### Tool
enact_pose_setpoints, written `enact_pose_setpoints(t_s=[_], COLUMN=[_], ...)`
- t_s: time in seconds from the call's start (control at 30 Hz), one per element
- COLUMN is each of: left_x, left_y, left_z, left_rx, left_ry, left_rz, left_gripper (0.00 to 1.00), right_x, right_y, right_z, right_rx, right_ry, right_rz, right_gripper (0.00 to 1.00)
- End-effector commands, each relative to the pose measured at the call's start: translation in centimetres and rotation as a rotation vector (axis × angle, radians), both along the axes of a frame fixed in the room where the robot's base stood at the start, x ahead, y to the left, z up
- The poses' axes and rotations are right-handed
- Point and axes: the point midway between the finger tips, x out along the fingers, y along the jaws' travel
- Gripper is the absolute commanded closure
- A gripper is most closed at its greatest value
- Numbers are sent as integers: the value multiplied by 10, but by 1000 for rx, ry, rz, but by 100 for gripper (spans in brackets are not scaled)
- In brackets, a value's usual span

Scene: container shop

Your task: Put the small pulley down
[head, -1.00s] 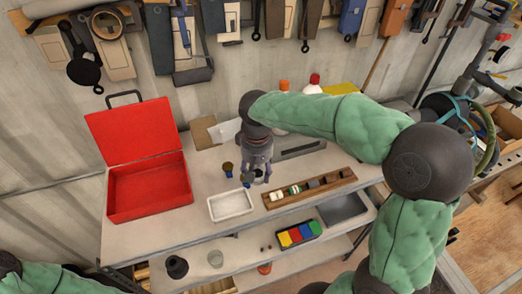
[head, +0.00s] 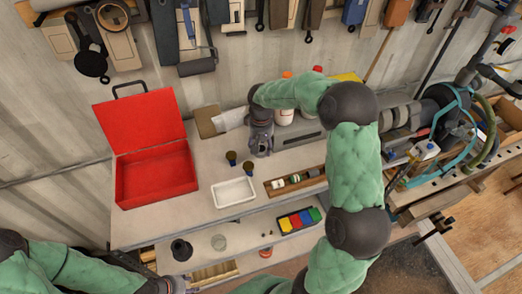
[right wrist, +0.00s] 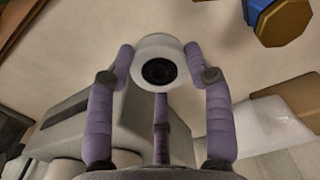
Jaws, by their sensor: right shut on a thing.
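The small pulley (right wrist: 160,68), a pale round piece with a dark hole in its middle, sits between the fingers of my right gripper (right wrist: 160,82) in the right wrist view. The fingers close around its sides. In the head view my right gripper (head: 262,150) points down over the back of the bench (head: 160,222), right of two dark, brass-topped pieces; the pulley is mostly hidden there. I cannot tell whether the pulley touches the bench top. My left gripper (head: 178,285) is at the lower left edge of the head view, its fingers unclear.
A wooden rack (head: 309,186) of several cylinders and a white tray (head: 233,192) stand in front of my right gripper. An open red toolbox (head: 157,178) is left. The brass-topped pieces (head: 231,157) (head: 248,167) are close by. White bottles stand behind.

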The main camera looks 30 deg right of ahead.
Motion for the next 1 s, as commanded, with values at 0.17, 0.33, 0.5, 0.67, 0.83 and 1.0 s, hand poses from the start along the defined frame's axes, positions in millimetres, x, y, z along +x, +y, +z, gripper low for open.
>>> enact_pose_setpoints(t_s=[0.17, 0.33, 0.5, 0.67, 0.83, 1.0], left_x=[0, 0, 0, 0, 0, 0], left_y=[0, 0, 0, 0, 0, 0], left_z=[10, 15, 13, 9, 10, 10], left_rx=[0, 0, 0, 0, 0, 0], left_ry=[0, 0, 0, 0, 0, 0], left_rz=[0, 0, 0, 0, 0, 0], left_gripper=[60, 60, 60, 60, 60, 60], right_x=[2, 3, 3, 3, 3, 3], right_y=[-2, -2, -2, -2, -2, -2], right_z=[-18, -33, -34, -38, -37, -37], right_rx=[1, 0, 0, 0, 0, 0], right_ry=[4, 0, -1, -1, 0, 0], right_rz=[0, -1, -1, -1, -1, -1], right_gripper=[84, 84, 84, 84, 24, 24])
